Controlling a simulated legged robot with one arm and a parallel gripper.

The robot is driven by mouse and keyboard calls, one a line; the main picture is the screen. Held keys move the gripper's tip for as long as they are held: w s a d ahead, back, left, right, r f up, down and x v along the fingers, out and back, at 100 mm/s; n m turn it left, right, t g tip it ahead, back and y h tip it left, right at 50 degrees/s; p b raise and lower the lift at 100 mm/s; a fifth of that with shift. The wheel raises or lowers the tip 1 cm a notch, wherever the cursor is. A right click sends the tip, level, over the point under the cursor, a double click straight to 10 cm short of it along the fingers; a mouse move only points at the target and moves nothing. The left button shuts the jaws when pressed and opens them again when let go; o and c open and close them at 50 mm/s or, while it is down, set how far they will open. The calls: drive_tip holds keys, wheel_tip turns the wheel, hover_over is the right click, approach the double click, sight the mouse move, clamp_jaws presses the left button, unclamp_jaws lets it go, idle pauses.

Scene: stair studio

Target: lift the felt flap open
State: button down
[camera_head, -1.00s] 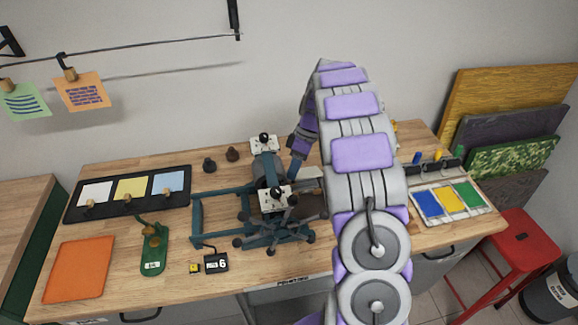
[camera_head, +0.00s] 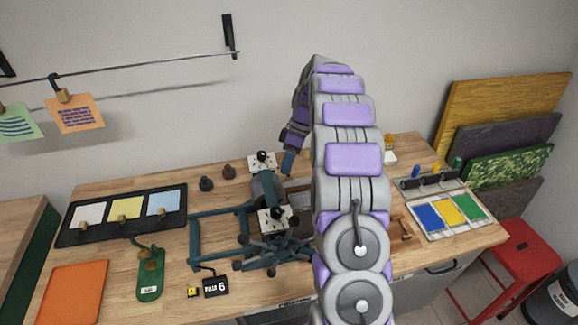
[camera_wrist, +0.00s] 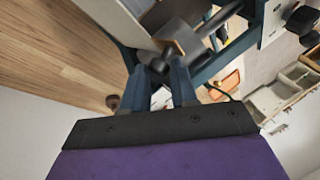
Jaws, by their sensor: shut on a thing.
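A blue-green roller press (camera_head: 268,192) stands in the middle of the wooden bench. Pale, flat material beside its roller looks like the felt flap (camera_wrist: 112,22); it lies next to my fingertips in the wrist view, and the arm hides most of it in the head view. My gripper (camera_head: 288,163) is at the press's far right side, behind the roller. In the wrist view my gripper (camera_wrist: 160,72) has its two blue fingers close together on a small dark knob (camera_wrist: 160,65). Whether the knob is joined to the flap is unclear.
A black tray with three cards (camera_head: 70,238), an orange sheet (camera_head: 72,290) and a green stand (camera_head: 150,285) are on the left. A tray of coloured pads (camera_head: 424,234) lies right. A red stool (camera_head: 522,245) stands beyond the bench's right end.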

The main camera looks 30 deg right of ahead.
drive_tip(key=shift+f, duration=0.6)
drive_tip(key=c, duration=1.3)
unclamp_jaws()
drive_tip(key=shift+w, duration=0.1)
drive_tip(key=shift+o, duration=1)
drive_tip(key=shift+w+d+f, duration=0.25)
drive_tip(key=shift+o, duration=0.8)
drive_tip(key=shift+w+d+r, duration=0.1)
drive_tip(key=shift+d, duration=0.15)
drive_tip(key=shift+a+r, duration=0.1)
drive_tip(key=shift+a, duration=0.35)
drive_tip(key=shift+w+d+r, duration=0.1)
drive_tip(key=shift+d, duration=0.1)
